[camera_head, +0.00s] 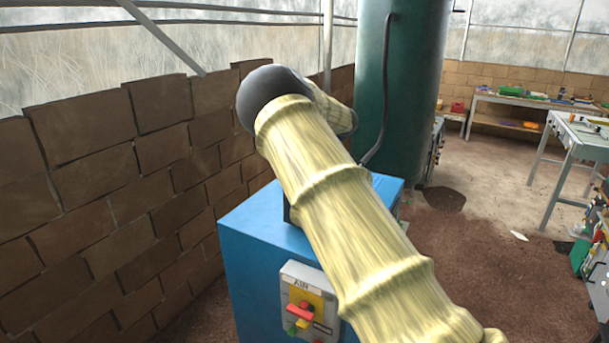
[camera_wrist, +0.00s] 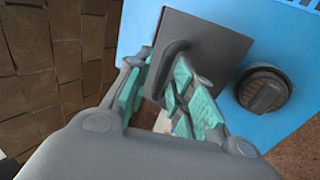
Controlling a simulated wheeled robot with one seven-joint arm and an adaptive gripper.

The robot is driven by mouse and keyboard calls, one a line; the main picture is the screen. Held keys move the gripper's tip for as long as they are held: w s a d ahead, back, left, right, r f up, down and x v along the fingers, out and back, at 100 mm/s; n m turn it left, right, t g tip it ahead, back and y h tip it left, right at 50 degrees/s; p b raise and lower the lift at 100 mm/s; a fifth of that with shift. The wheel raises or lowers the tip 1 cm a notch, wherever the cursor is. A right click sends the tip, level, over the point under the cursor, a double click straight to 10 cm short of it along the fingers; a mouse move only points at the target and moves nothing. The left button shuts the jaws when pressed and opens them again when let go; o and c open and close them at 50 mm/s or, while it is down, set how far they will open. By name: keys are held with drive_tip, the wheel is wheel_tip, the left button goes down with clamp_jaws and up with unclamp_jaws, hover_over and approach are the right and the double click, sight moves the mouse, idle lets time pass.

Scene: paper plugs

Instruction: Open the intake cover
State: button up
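The intake cover (camera_wrist: 213,42) is a dark grey square plate on the blue machine, seen in the wrist view. A dark bent handle (camera_wrist: 174,58) stands out from it. My gripper (camera_wrist: 160,82) has teal-padded fingers drawn in on both sides of this handle. They look shut on it, with its lower end between the pads. The fingers hide the lower edge of the cover, and I cannot tell whether it is raised. In the head view my own arm hides the gripper and most of the cover area on the blue machine (camera_head: 250,255).
A round dark knob (camera_wrist: 263,91) sits right of the cover. A control panel (camera_head: 308,302) with red and yellow switches is on the machine's front. A brick wall (camera_head: 120,200) stands close at left, a green tank (camera_head: 405,90) behind. Floor at right is open before workbenches (camera_head: 580,135).

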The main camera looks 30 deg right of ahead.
drive_tip(key=v, duration=0.9)
